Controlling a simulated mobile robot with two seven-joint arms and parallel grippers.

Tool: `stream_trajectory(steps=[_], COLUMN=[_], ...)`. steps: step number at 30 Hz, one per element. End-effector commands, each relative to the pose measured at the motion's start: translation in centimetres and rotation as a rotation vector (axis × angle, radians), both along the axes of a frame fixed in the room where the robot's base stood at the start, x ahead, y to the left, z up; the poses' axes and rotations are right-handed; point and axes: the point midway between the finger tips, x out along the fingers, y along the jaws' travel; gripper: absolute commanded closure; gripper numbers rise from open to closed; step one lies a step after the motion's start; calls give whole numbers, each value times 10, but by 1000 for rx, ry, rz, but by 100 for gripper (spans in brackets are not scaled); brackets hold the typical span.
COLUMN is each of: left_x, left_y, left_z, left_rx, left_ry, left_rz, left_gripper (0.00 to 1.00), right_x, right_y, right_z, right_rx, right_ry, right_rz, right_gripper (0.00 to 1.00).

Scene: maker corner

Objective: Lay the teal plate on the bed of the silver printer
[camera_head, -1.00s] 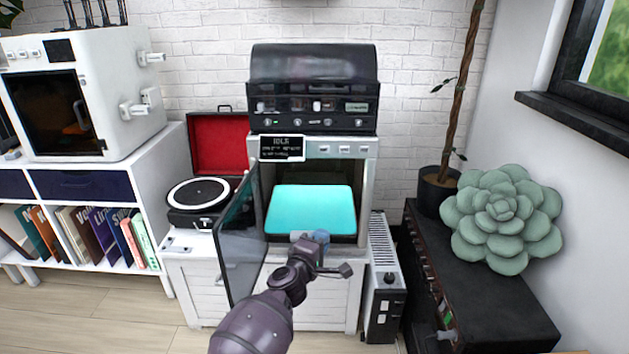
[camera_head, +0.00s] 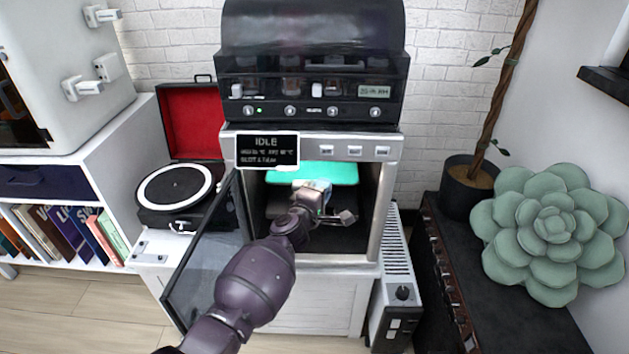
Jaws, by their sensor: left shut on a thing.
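The silver printer (camera_head: 392,190) stands in the middle with its glass door (camera_head: 207,262) swung open to the left. Its display reads IDLE. The teal plate (camera_head: 345,172) is inside the printer's opening, its upper edge hidden behind the front frame and display. My left gripper (camera_head: 318,186) reaches through the opening and is shut on the plate's near edge. A dark bed surface (camera_head: 283,197) shows below the plate; I cannot tell whether the plate touches it. My right gripper is not in view.
A black machine (camera_head: 312,80) sits on top of the printer. A record player (camera_head: 175,192) with a red-lined lid stands to the left. A white heater (camera_head: 397,290) and a dark cabinet with a succulent (camera_head: 552,232) stand to the right.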

Motion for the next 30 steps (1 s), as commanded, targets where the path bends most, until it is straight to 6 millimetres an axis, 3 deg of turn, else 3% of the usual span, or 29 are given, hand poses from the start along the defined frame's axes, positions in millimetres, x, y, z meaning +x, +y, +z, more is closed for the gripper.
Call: stream_trajectory(steps=[7,15,24,30], left_x=[-2,-1,-2,0], left_y=[-1,-1,-1,0], left_z=[-41,-58,-101,-99], left_rx=[-1,-2,-2,-2], left_ry=[12,3,8,-1], left_rz=[0,-1,-1,0], left_gripper=[100,100,100,100], right_x=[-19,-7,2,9], right_y=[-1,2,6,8], right_z=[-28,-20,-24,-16], right_rx=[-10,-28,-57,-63], right_ry=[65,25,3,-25], right_rz=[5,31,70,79], right_gripper=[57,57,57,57])
